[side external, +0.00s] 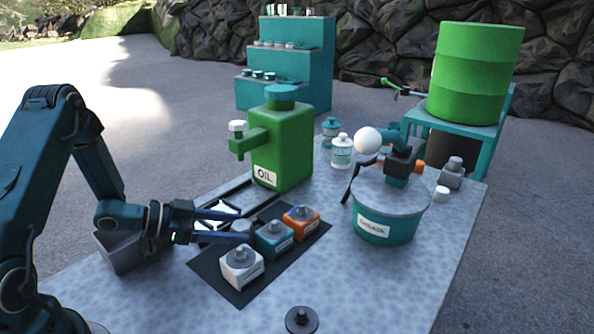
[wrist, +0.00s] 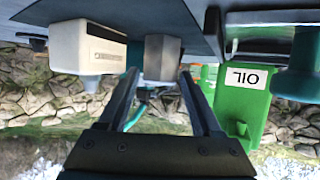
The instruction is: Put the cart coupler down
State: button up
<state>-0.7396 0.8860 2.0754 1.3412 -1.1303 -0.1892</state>
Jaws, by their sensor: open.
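My gripper (side external: 243,226) is open at the left of the dark mat (side external: 229,286), with its two fingers spread. A small grey piece (side external: 241,227), which may be the cart coupler, shows between the fingertips. It also shows in the wrist view (wrist: 162,56), beyond and between the fingertips. I cannot tell whether the fingers touch it. On the mat stand a white block (side external: 241,268), a teal block (side external: 273,240) and an orange block (side external: 301,222), each with a grey knob on top. The white block is at the left in the wrist view (wrist: 85,47).
A green oil can (side external: 289,150) stands behind the mat. A teal tub (side external: 385,227) with a dark device on it stands at the right. A dark round knob (side external: 301,320) lies at the front. A grey bin (side external: 123,254) is beneath my arm. The front right tabletop is clear.

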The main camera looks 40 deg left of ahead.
jog(key=shift+w+d+f, duration=0.1)
jog(key=shift+w+d, duration=0.05)
jog(key=shift+w, duration=0.1)
jog(key=shift+c, duration=0.3)
grip_shut()
jog(key=shift+r, duration=0.2)
